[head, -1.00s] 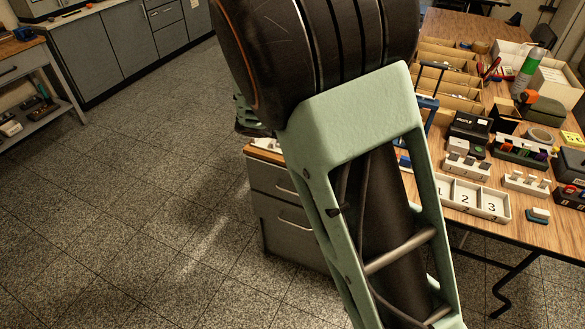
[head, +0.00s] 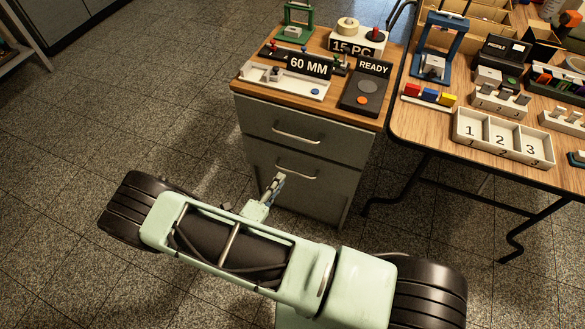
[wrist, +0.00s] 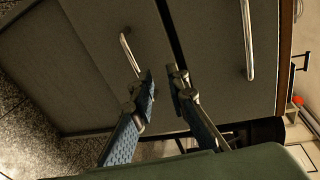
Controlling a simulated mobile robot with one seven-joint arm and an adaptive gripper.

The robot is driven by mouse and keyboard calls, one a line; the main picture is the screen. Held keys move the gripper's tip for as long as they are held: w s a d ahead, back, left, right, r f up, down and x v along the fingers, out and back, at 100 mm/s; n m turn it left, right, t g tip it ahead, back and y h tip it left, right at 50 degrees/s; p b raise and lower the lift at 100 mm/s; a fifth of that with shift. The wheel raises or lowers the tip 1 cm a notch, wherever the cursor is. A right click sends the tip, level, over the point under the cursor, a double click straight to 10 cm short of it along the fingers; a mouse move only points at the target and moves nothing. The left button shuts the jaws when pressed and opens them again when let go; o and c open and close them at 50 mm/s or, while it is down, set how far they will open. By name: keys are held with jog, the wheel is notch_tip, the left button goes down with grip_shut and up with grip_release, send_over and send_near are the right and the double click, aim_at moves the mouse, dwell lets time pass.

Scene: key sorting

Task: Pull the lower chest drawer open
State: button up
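The grey chest (head: 241,118) stands with two drawers, both looking shut. The lower drawer (head: 330,192) has a metal bar handle (head: 297,173), which also shows in the wrist view (wrist: 128,52). The upper drawer's handle (head: 297,136) is at the right of the wrist view (wrist: 248,40). My gripper (head: 279,180) is low in front of the chest, just left of the lower handle in the head view. In the wrist view my gripper (wrist: 160,74) is open, with nothing seen between its fingers. The lower handle's near end appears beside the left fingertip; contact cannot be told.
The chest top holds a white tray (head: 265,82), a dark "READY" box (head: 365,92) and other small fixtures. A wooden worktable (head: 430,127) with a numbered tray (head: 502,139) and dark legs stands to the right. The floor left of the chest is clear.

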aim_at(290, 171)
jog(key=shift+n+y, duration=0.6)
jog(key=shift+n, duration=0.2)
jog(key=w+d+f, duration=0.1)
jog(key=w+f, duration=0.1)
jog(key=w, duration=0.1)
jog(key=w+d+f+b, duration=0.1)
jog(key=w+f, duration=0.1)
jog(key=w, duration=0.1)
jog(key=w+d+f+b, duration=0.1)
jog(key=w+f, duration=0.1)
jog(key=shift+w+d+f, duration=0.2)
jog(key=shift+w+d, duration=0.2)
grip_shut()
jog(key=shift+s+a, duration=0.1)
